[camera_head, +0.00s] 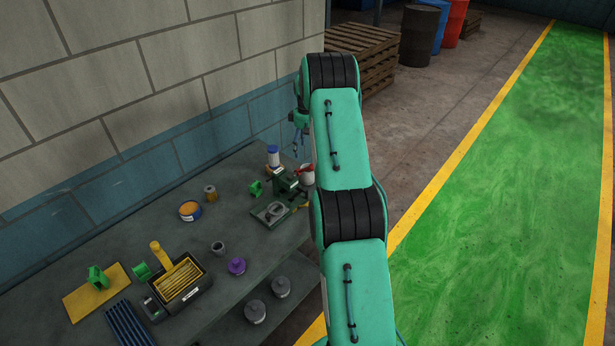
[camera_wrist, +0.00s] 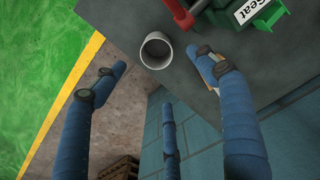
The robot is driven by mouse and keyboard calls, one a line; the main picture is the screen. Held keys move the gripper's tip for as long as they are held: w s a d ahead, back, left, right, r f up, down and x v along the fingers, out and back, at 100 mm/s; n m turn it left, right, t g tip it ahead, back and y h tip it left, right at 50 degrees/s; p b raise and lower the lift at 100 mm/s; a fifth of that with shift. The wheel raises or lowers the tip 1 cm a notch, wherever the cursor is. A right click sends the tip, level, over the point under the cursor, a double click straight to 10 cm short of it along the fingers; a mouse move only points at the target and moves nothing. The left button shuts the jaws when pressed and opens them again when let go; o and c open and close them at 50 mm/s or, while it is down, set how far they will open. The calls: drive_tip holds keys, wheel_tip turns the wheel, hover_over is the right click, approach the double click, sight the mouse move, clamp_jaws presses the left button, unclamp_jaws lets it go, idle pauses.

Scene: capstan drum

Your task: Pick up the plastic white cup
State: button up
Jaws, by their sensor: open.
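The white cup (camera_wrist: 156,53) stands at the table's edge in the wrist view, its open mouth facing the camera. In the head view the cup (camera_head: 307,175) is at the far right end of the table, partly hidden by my arm. My gripper (camera_wrist: 160,78) has its blue fingers spread apart and empty. The cup appears between and beyond the left and right fingertips, with no clear contact. In the head view my gripper (camera_head: 296,145) hangs above the table's far end, above the cup.
A red-handled tool (camera_wrist: 181,14) and a green labelled bin (camera_wrist: 262,18) are close to the cup. A tan object (camera_wrist: 211,72) is partly hidden behind the right finger. The wall (camera_head: 150,80) runs along the table's back. Several pots and tools cover the nearer table (camera_head: 215,285).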

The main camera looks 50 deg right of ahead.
sight(308, 175)
drive_tip(key=shift+s+d+f, duration=0.1)
drive_tip(key=shift+d+f, duration=0.05)
drive_tip(key=shift+f, duration=0.05)
wheel_tip(308, 175, down, 9)
drive_tip(key=shift+r, duration=0.2)
idle(0.6)
drive_tip(key=shift+f, duration=2.6)
drive_tip(key=c, duration=1.2)
